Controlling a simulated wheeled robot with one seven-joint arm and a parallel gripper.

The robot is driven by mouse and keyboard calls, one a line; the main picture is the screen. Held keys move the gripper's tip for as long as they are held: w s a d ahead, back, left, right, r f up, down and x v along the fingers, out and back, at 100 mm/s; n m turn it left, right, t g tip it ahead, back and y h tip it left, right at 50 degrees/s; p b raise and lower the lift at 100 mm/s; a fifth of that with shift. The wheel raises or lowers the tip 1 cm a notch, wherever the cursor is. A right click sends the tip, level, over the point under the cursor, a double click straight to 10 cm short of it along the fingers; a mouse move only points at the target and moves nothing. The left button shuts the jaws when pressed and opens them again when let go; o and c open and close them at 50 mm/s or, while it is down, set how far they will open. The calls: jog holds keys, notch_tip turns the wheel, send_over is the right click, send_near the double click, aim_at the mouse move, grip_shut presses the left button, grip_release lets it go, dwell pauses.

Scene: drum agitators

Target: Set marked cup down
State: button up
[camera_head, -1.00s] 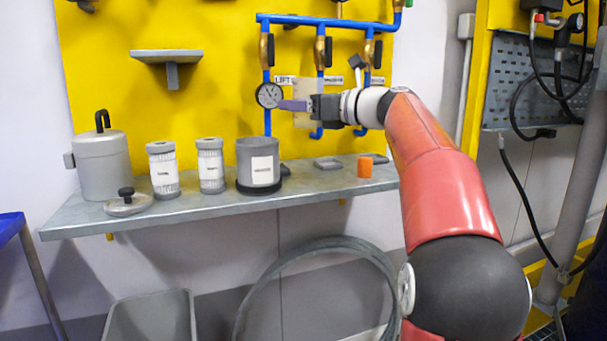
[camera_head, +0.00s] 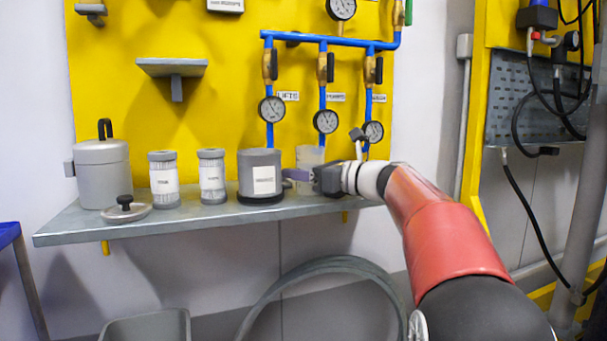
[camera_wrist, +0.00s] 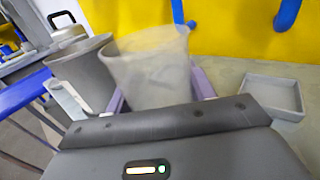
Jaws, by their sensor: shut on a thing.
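The marked cup (camera_wrist: 150,68) is a translucent, pale cup held between the purple fingers of my gripper (camera_wrist: 162,90) in the wrist view. In the head view the cup (camera_head: 308,156) stands out against the yellow panel, just right of the grey labelled pot (camera_head: 261,172). My gripper (camera_head: 299,174) is shut on it, low over the grey shelf (camera_head: 215,215). The cup looks upright or slightly tilted. Its base is hidden behind my gripper, so I cannot tell whether it touches the shelf. Any marks on it are too faint to read.
Two white-labelled jars (camera_head: 163,179) and a lidded can (camera_head: 103,172) stand to the left on the shelf, with a loose lid (camera_head: 125,208) in front. A small square tray (camera_wrist: 272,95) lies right of the cup in the wrist view. Gauges (camera_head: 272,109) hang on the wall behind.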

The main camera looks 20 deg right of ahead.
jog(key=shift+f, duration=0.1)
jog(key=o, duration=0.8)
jog(key=shift+c, duration=0.2)
jog(key=shift+r, duration=0.2)
jog(key=v, duration=1.2)
jog(key=shift+d+f, duration=0.1)
